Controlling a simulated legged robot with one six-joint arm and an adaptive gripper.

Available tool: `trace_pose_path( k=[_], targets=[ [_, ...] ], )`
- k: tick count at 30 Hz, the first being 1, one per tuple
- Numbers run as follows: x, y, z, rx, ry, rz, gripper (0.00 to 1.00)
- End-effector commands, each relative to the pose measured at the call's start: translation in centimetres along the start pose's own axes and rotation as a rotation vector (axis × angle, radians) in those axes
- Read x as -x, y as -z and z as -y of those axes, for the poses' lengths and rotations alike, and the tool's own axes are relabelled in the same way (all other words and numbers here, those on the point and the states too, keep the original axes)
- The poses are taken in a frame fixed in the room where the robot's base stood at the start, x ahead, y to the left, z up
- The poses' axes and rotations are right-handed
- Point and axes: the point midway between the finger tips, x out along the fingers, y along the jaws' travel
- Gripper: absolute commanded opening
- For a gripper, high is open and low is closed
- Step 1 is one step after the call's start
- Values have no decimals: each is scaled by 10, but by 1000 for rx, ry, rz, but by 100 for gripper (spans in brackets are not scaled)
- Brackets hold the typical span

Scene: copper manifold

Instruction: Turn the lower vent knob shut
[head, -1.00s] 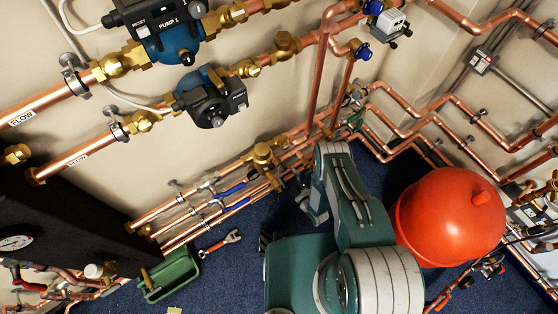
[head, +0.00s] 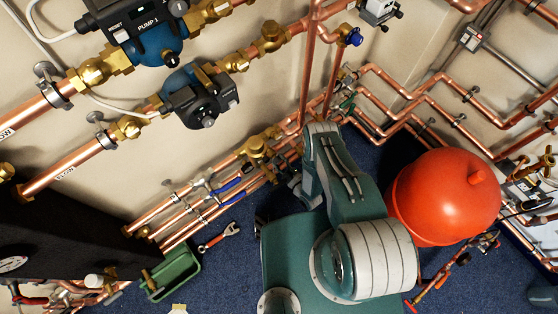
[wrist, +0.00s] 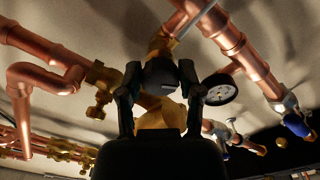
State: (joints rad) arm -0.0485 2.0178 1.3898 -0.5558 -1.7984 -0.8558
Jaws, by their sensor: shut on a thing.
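In the wrist view my gripper (wrist: 159,78) points up among the copper pipes, its two dark fingers closed on either side of a dark round knob (wrist: 160,72). The fingertips hide the knob's sides, and its turned angle cannot be told. A brass body (wrist: 158,112) shows between the fingers, and a brass fitting (wrist: 160,46) shows just beyond the knob. In the head view my arm's green links cover the place of the grip, so the knob is hidden there.
A pressure gauge (wrist: 218,90) sits close to the right finger. A brass valve (wrist: 100,85) is left of the fingers. In the head view, a red tank (head: 445,198) stands right of my arm. A green tray (head: 172,272) and a wrench (head: 220,237) lie on the blue floor.

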Motion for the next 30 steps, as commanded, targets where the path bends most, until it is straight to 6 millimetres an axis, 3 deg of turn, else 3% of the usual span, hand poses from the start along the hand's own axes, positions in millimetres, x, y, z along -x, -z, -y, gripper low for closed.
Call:
trace_pose_path(
  k=[11,30],
  targets=[
    [-4,1,0,-100,6,-8,0],
    [-4,2,1,-670,8,-7,0]
  ],
)
